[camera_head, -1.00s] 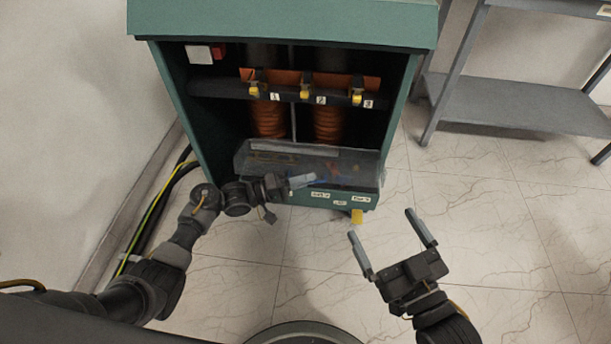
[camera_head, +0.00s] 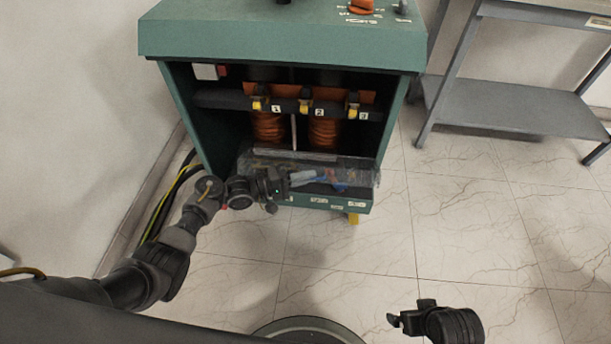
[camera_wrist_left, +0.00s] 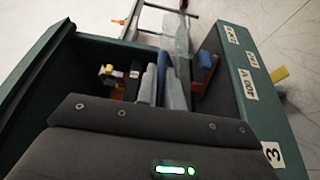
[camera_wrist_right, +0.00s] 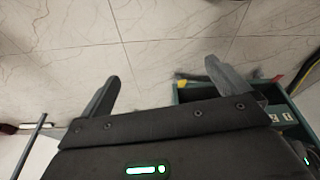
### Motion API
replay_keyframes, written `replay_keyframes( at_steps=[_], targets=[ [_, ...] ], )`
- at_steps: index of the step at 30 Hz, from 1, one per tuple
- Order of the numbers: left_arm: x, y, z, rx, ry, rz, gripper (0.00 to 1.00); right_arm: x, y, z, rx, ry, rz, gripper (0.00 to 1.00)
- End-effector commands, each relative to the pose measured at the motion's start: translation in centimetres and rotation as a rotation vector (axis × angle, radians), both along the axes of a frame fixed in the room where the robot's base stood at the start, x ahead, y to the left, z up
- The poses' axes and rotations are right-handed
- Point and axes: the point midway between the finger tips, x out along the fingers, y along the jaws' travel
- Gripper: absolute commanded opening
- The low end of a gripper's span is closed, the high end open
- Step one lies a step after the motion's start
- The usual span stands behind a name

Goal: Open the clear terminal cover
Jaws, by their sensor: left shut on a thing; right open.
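The clear terminal cover (camera_head: 362,173) is a see-through box-like panel at the low front of the green cabinet. Terminals and blue and red parts show dimly through it. My left gripper (camera_head: 303,179) reaches in from the left, its fingers at the middle of the cover. In the left wrist view its fingers (camera_wrist_left: 162,88) are shut beside blue parts, with the clear sheet (camera_wrist_left: 178,42) running out past the tips. It seems to grip the cover; the exact contact is hidden. My right gripper (camera_head: 408,318) is low at the right, away from the cabinet, open and empty in its wrist view (camera_wrist_right: 162,82).
The green cabinet (camera_head: 285,38) is open at the front, with orange coils (camera_head: 322,133) and numbered yellow-tipped terminals inside. A grey shelf (camera_head: 510,106) stands at the right. Dark cables (camera_head: 172,192) run at the cabinet's left. The tiled floor at right front is clear.

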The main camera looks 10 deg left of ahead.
Motion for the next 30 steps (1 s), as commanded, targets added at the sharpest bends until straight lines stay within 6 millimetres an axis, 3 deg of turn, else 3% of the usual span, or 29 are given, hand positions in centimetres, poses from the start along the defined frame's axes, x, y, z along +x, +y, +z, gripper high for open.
replay_keyframes(
  at_steps=[12, 27, 28, 30],
  targets=[
    [0.5, 0.1, 0.9, 0.0, 0.05, 0.003, 0.0, 0.4, 0.2, -3.3, 0.0, 0.017, 0.003, 1.0],
    [0.5, 0.1, 0.9, 0.001, 0.056, 0.003, 0.0, 0.5, 0.2, -3.7, 0.0, 0.018, 0.004, 1.0],
    [0.5, 0.1, 0.9, 0.001, 0.056, 0.003, 0.1, 0.5, 0.2, -3.7, 0.0, 0.018, 0.004, 1.0],
    [0.5, 0.1, 0.9, 0.001, 0.056, 0.002, 0.19, 0.5, 0.2, -3.7, 0.0, 0.018, 0.004, 1.0]
  ],
)
